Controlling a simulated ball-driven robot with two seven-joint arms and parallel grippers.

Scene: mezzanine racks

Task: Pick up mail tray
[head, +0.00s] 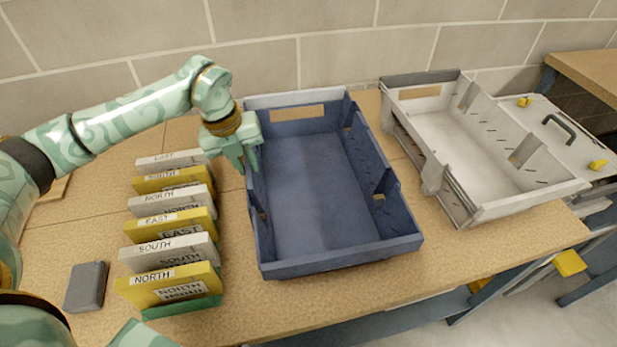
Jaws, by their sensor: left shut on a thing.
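The blue mail tray (315,190) stands empty on the wooden table in the middle of the head view. My left gripper (247,163) is at the tray's left wall, near its far end, shut on that wall from above. The tray looks level, and I cannot tell whether it is clear of the table. A second tray (465,150), light grey and empty, stands to the right of the blue one. My right gripper is not in view.
A row of labelled white and yellow cards (170,230) stands left of the blue tray. A dark grey block (87,287) lies at the front left. A block wall (290,40) closes the back. A white lid with a dark handle (558,129) is at the right.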

